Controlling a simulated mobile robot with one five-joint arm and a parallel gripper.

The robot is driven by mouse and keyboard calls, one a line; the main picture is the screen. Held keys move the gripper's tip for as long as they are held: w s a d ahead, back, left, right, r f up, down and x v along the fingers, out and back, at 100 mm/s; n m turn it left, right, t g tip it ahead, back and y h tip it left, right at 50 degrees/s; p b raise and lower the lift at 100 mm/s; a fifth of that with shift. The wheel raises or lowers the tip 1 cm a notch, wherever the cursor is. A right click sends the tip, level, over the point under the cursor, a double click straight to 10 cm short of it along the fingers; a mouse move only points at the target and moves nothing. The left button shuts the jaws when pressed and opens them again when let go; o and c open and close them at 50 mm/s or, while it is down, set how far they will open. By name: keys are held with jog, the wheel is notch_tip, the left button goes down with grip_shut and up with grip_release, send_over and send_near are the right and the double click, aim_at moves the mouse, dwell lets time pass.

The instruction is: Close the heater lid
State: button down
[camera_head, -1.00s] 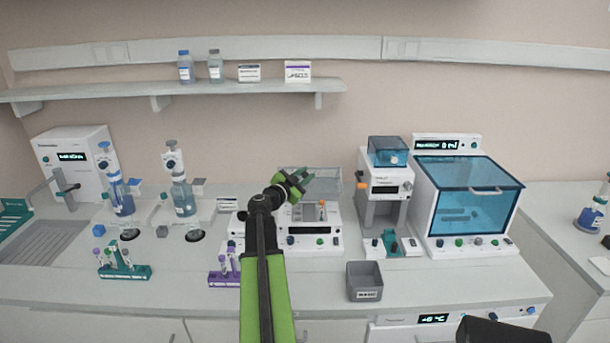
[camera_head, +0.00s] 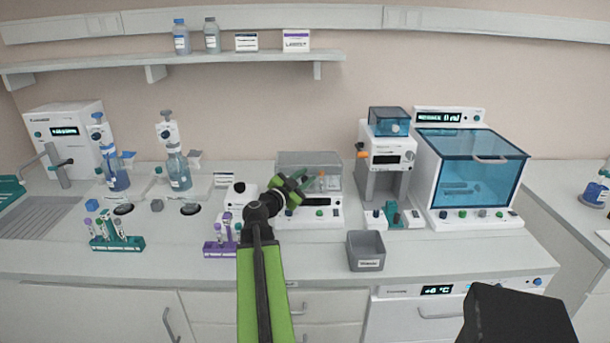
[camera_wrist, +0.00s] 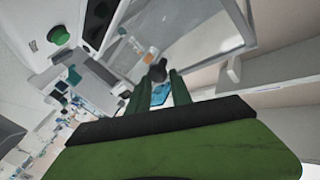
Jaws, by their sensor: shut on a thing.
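The heater (camera_head: 326,217) is the low white unit in the middle of the bench, with buttons along its front. Its clear lid (camera_head: 322,160) is tilted over the block; I cannot tell whether it touches the body. In the wrist view the lid shows as a clear pane in a grey frame (camera_wrist: 205,38). My green gripper (camera_head: 300,184) is at the lid's left front. In the wrist view its fingers (camera_wrist: 157,82) are shut around a dark knob (camera_wrist: 157,71), which looks like the lid's handle. My fingers partly hide the knob.
A white machine with a blue top (camera_head: 388,150) stands right of the heater, beside a blue-windowed cabinet (camera_head: 468,170). A grey bin (camera_head: 366,250) stands at the front. A purple tube rack (camera_head: 220,249) is left of my arm. A shelf (camera_head: 200,67) runs above.

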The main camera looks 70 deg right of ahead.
jog(key=shift+w+f, duration=0.25)
jog(key=shift+f, duration=0.1)
jog(key=c, duration=1.2)
grip_release()
jog(key=shift+d, duration=0.1)
